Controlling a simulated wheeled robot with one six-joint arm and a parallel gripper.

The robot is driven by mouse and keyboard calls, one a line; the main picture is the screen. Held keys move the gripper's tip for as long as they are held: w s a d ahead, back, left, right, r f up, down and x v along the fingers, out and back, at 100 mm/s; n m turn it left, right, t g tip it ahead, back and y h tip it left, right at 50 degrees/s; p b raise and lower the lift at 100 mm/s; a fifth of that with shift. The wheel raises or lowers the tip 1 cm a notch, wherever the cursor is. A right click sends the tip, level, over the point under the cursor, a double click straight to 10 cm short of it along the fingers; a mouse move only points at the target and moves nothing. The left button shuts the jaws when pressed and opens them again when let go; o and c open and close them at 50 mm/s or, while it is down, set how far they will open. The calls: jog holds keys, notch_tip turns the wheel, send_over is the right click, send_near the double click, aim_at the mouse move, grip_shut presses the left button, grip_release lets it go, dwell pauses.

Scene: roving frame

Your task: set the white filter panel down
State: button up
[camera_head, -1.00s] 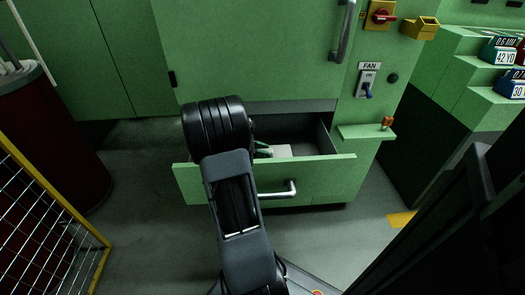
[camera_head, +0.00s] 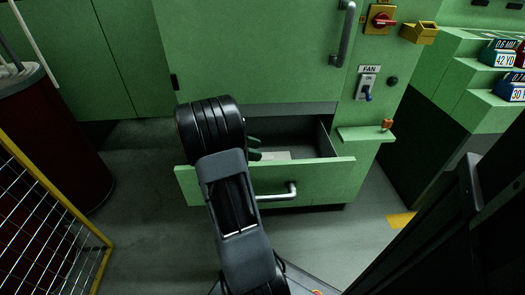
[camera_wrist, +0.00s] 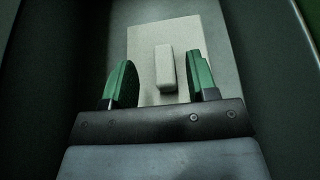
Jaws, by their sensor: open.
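The white filter panel (camera_wrist: 197,40) lies flat on the floor of the open drawer, with a raised white block-shaped grip (camera_wrist: 165,68) on its top. In the head view only a pale part of the panel (camera_head: 277,155) shows beyond my arm. My gripper (camera_wrist: 163,82) is open, its two green fingers on either side of the grip, with a gap showing at each side. Whether the fingers are level with the grip or above it is hard to tell. In the head view my arm hides most of the gripper. The drawer (camera_head: 327,172) is pulled out from the green cabinet.
The drawer's dark side walls stand close around my gripper. The cabinet front (camera_head: 260,50) rises behind the drawer. A fan switch (camera_head: 368,85) and a small shelf (camera_head: 365,134) are at right. A yellow-framed mesh (camera_head: 50,215) and a dark red drum (camera_head: 50,140) stand at left.

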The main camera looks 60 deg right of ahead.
jog(key=p+v, duration=0.3)
jog(key=v, duration=0.5)
jog(key=shift+w+a+r, duration=0.15)
jog(key=shift+w+r, duration=0.05)
jog(key=shift+w, duration=0.1)
jog(key=s+a+r+m+t+y+p, duration=0.2)
jog(key=a+r+t+p, duration=0.5)
jog(key=a+r+p, duration=0.8)
jog(key=s+a+r+m+t+y+p, duration=0.2)
jog(key=a+r+m+t+y+p, duration=0.3)
jog(key=a+r+p, duration=1)
notch_tip(320, 180, up, 6)
jog(key=t+y+p, duration=0.1)
jog(key=t, duration=0.1)
jog(key=shift+s+f+t+p, duration=0.2)
jog(key=shift+s+t+p, duration=0.1)
jog(key=shift+s, duration=0.05)
jog(key=shift+c, duration=1)
jog(key=shift+a, duration=0.15)
